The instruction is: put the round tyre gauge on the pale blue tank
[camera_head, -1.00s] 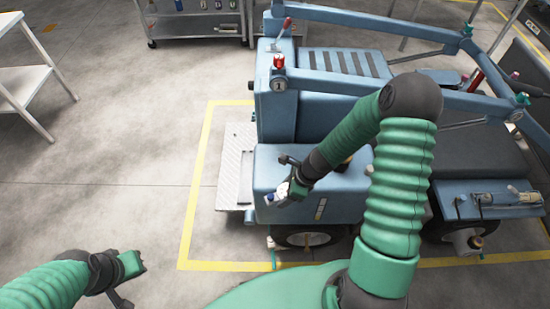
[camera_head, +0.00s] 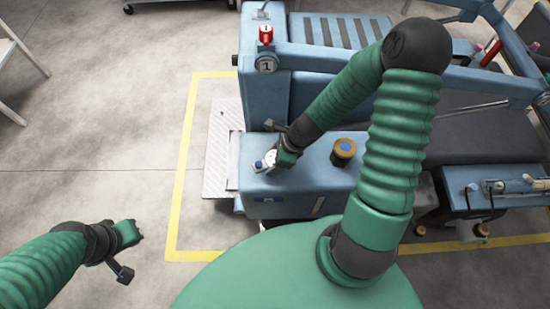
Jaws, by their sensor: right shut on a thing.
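The pale blue tank (camera_head: 310,182) is the low box at the front of the blue machine. My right gripper (camera_head: 272,161) is over the tank's top near its left end. It is shut on the round tyre gauge (camera_head: 269,158), a small pale thing mostly hidden by the fingers. The gauge is at or just above the tank's top; I cannot tell whether it touches. My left gripper (camera_head: 134,232) is over the bare floor at the left, away from the tank. Its fingers are too small to read.
A gold-brown cap with a blue top (camera_head: 344,149) stands on the tank to the right of my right gripper. A metal step plate (camera_head: 222,150) is at the tank's left. A red lamp (camera_head: 266,34) stands higher up behind.

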